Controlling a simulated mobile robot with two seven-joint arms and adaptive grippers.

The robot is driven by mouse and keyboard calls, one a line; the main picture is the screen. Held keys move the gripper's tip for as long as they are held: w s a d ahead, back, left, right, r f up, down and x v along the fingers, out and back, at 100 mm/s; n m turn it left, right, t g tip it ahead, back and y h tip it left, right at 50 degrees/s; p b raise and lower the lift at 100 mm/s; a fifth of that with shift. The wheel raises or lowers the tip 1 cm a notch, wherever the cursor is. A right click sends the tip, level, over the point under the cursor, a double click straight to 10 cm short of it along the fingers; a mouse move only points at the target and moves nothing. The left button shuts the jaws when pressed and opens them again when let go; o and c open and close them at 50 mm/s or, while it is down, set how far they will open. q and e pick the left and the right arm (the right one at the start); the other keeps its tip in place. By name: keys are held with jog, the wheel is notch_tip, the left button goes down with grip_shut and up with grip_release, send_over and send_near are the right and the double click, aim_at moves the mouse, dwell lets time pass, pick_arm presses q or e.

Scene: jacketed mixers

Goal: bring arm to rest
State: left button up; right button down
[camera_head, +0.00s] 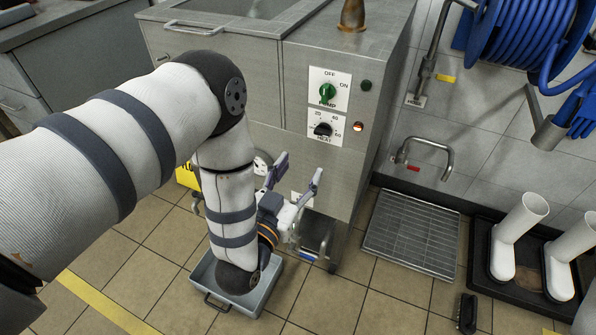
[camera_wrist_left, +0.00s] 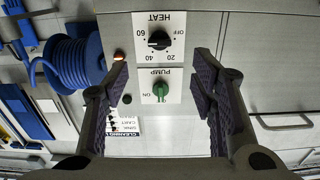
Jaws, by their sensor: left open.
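My left arm comes in from the left in the head view and bends down in front of the steel mixer (camera_head: 260,70). My left gripper (camera_head: 297,172) is open and empty, low in front of the mixer and apart from its control panel. In the wrist view its two dark fingers (camera_wrist_left: 160,95) stand wide apart, with the green pump knob (camera_wrist_left: 160,89) and black heat knob (camera_wrist_left: 158,40) seen between them. The head view also shows the pump knob (camera_head: 327,94) and the heat knob (camera_head: 323,129). My right gripper is not in view.
A grey tray (camera_head: 252,300) lies on the floor below my left arm. A floor grate (camera_head: 412,233), a wall tap (camera_head: 430,148), white boots (camera_head: 512,240) and a blue hose reel (camera_head: 525,30) are at the right. An orange lamp (camera_head: 358,127) glows on the mixer.

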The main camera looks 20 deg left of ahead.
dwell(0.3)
pick_arm(q)
jog(key=s+a+f+g+p, duration=0.2)
jog(key=s+f+g, duration=1.05)
jog(key=s, duration=0.55)
jog(key=s+a+g, duration=0.1)
jog(key=s+g, duration=0.3)
jog(key=s, duration=0.7)
jog(key=s+a+n+g+p, duration=0.1)
jog(key=s+g, duration=0.3)
jog(key=s, duration=0.8)
jog(key=shift+a+r+y, duration=0.15)
jog(key=shift+a+y, duration=0.15)
jog(key=shift+a, duration=0.15)
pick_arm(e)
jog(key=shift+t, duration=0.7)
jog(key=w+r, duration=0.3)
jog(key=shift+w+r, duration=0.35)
